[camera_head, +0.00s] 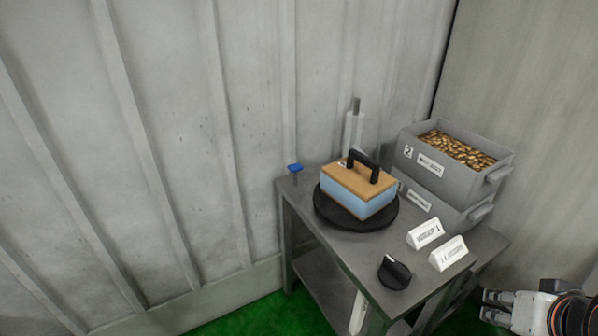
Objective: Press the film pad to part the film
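A small blue pad (295,168) stands on a short post at the left back corner of the grey table (350,262); I take it for the film pad. A box with a tan top and light-blue sides (352,198), seemingly film-wrapped, sits on a black round turntable (330,215). A black handle (363,164) stands on its top. A white upright roll (354,132) on a grey post stands behind the box. My gripper (484,306) is at the lower right, pointing left, away from the table top. Its two fingers look apart, with nothing between them.
Two stacked grey bins (458,186) stand at the table's right back; the upper one holds many small brown pieces. Two white label blocks (425,233) (448,254) and a black knob (394,272) are at the front right. Ribbed wall panels (150,140) stand close behind.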

